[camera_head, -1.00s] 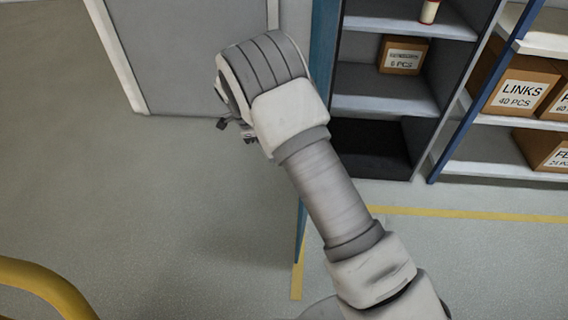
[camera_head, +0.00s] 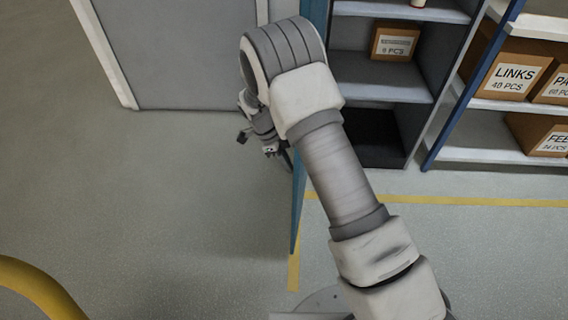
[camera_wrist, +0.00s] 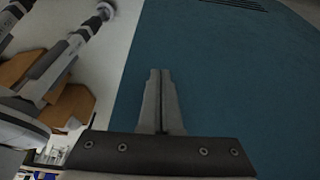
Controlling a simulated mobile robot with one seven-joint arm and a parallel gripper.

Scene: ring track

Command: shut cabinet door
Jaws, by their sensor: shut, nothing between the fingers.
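The cabinet (camera_head: 382,78) stands open at the upper middle of the head view, with its shelves showing. Its blue-green door (camera_head: 297,220) stands swung out toward me, seen almost edge-on. My arm crosses in front of the door and hides part of it. In the wrist view my gripper (camera_wrist: 160,74) is shut and empty, and the broad face of the door (camera_wrist: 225,65) fills the area ahead of the fingers. I cannot tell whether the fingertips touch it.
A blue-framed shelf rack (camera_head: 466,112) with labelled cardboard boxes (camera_head: 510,74) stands right of the cabinet. A grey door (camera_head: 180,50) with a white frame is at the upper left. A yellow rail (camera_head: 40,288) is at the lower left. The floor left of the cabinet door is clear.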

